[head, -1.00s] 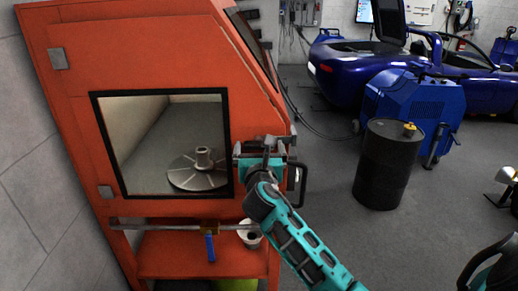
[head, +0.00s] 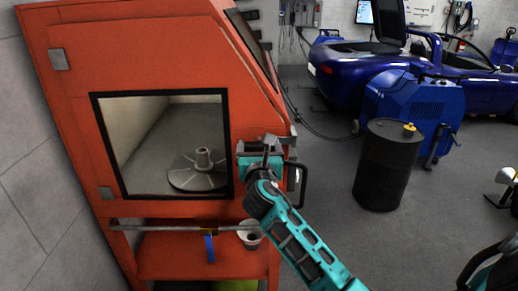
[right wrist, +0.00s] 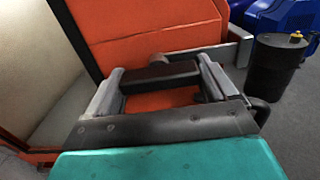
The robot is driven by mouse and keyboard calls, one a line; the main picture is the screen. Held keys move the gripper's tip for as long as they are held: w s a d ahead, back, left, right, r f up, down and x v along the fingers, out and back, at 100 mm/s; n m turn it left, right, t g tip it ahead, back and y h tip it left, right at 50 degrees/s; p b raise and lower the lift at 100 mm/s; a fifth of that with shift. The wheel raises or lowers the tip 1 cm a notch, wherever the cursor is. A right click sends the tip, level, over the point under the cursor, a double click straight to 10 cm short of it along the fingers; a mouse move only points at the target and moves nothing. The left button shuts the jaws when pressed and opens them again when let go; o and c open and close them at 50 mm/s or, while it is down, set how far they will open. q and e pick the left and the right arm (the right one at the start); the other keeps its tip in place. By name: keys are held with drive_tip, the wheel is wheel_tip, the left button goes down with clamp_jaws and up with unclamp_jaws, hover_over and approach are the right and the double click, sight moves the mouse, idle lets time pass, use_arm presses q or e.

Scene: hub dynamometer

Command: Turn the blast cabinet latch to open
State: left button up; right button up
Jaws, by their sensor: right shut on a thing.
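The orange blast cabinet (head: 150,62) stands at the left with its windowed door shut. The latch is a dark bar (right wrist: 160,76) on the door's right side, seen in the right wrist view. My right gripper (head: 268,143) is at the right edge of the door, beside the window. In the right wrist view its two grey fingers (right wrist: 162,68) stand on either side of the dark latch bar and are shut on it. In the head view the gripper hides most of the latch. My left gripper is not in view.
A black door handle (head: 297,178) sticks out just right of the gripper.

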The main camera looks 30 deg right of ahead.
drive_tip(key=m+p, duration=0.1)
drive_tip(key=m, duration=0.2)
drive_tip(key=shift+a+m, duration=0.1)
drive_tip(key=shift+m, duration=0.2)
drive_tip(key=m, duration=0.4)
drive_tip(key=shift+w+a+m, duration=0.1)
drive_tip(key=shift+m, duration=0.2)
drive_tip(key=m, duration=0.4)
drive_tip(key=shift+r+m+b, duration=0.1)
drive_tip(key=shift+m+b, duration=0.2)
drive_tip(key=shift+b, duration=0.1)
drive_tip(key=shift+r+m+b, duration=0.2)
drive_tip(key=shift+m+b, duration=0.3)
drive_tip(key=shift+m, duration=2)
drive_tip(key=o, duration=0.8)
drive_tip(key=shift+o, duration=0.2)
drive_tip(key=shift+a, duration=0.1)
